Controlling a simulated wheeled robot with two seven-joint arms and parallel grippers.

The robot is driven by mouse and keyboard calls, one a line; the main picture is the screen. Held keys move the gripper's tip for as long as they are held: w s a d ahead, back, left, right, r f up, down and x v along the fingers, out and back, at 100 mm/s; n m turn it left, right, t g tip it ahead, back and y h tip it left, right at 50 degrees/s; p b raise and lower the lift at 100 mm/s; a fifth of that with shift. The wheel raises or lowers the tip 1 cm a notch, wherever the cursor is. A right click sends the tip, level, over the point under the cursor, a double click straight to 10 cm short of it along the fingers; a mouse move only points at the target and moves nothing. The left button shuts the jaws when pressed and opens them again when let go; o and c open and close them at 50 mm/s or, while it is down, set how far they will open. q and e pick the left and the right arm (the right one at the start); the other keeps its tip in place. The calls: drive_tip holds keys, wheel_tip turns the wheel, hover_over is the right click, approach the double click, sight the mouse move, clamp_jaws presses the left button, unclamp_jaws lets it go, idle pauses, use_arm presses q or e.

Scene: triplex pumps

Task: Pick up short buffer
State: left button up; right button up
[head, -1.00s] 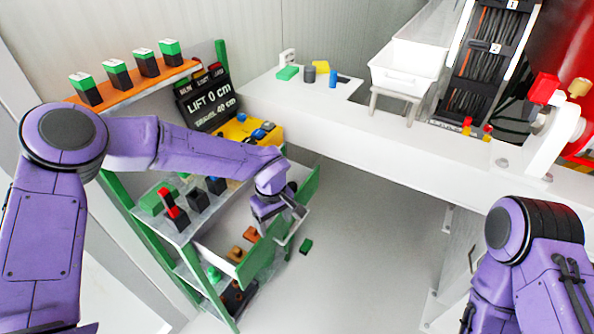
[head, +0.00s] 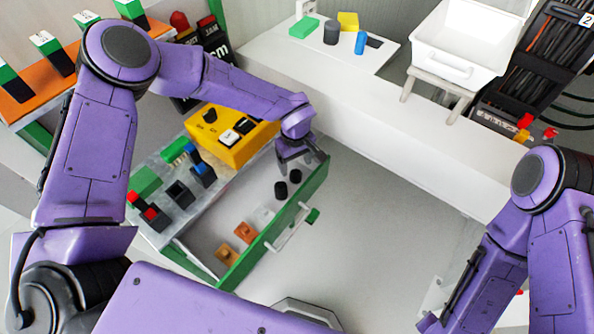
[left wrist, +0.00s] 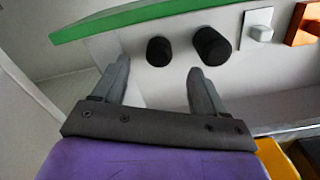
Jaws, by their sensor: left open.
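Two black round pieces stand in the open drawer. The smaller one, which looks like the short buffer (head: 295,176), is nearer the drawer's far end; it also shows in the left wrist view (left wrist: 159,51). The larger black piece (head: 281,190) stands beside it and shows in the left wrist view (left wrist: 212,45). My left gripper (head: 299,159) is open and empty over the drawer's far end. In the left wrist view, its fingertips (left wrist: 158,68) appear on either side of the smaller piece, with no contact visible. My right gripper is out of view.
The drawer's green front (head: 265,238) carries a light handle. A white piece (head: 263,215) and orange pieces (head: 246,232) share the drawer. A yellow box (head: 228,150) stands close to my left gripper.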

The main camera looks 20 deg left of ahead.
sight(296, 173)
use_arm(q)
wheel_tip(296, 173, down, 6)
drive_tip(key=shift+w+f+p, duration=0.1)
drive_tip(key=shift+f+p, duration=0.05)
drive_tip(key=shift+p, duration=0.45)
drive_tip(key=c, duration=1.2)
